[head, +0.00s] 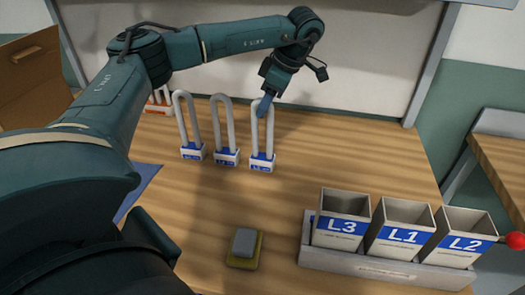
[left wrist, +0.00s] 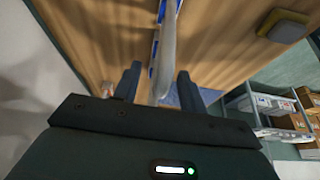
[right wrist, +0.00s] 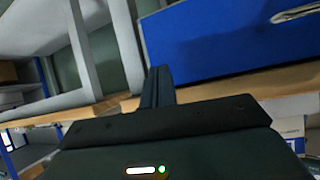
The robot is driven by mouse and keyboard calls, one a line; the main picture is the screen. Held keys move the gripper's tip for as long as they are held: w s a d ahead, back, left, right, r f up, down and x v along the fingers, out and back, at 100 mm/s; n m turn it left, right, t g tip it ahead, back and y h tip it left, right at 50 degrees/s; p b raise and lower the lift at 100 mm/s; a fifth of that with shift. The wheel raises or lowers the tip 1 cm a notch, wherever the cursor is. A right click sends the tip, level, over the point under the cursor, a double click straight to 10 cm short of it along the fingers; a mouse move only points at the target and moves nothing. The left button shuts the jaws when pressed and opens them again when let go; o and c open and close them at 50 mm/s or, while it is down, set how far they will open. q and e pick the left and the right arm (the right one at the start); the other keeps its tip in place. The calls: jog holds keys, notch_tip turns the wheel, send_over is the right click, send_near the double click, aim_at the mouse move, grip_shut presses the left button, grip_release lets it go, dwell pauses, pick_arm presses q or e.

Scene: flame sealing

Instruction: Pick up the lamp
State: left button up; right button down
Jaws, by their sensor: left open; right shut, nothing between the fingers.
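Three U-shaped white lamps with blue-labelled bases stand upright in a row on the wooden table: a left one (head: 193,152), a middle one (head: 226,157) and a right one (head: 262,163). Their label text is too small to read. My left gripper (head: 264,106) is at the upper part of the right lamp's tube. In the left wrist view a pale tube (left wrist: 166,52) runs between the two spread fingers of that gripper (left wrist: 158,82), which are not closed on it. My right gripper (right wrist: 158,86) is shut and empty beside a blue panel.
A grey rack (head: 385,268) holds open boxes marked L3 (head: 341,228), L1 (head: 399,238) and L2 (head: 458,246) at the front right. A grey block on a yellowish base (head: 244,245) lies front centre. Bare table lies between. A blue sheet (head: 143,183) is at left.

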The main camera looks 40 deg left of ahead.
pick_arm(q)
jog(key=x, duration=0.3)
jog(key=shift+s+a+f, duration=0.1)
jog(key=shift+s+f, duration=0.2)
jog(key=shift+f, duration=0.05)
jog(key=shift+c, duration=0.5)
grip_shut()
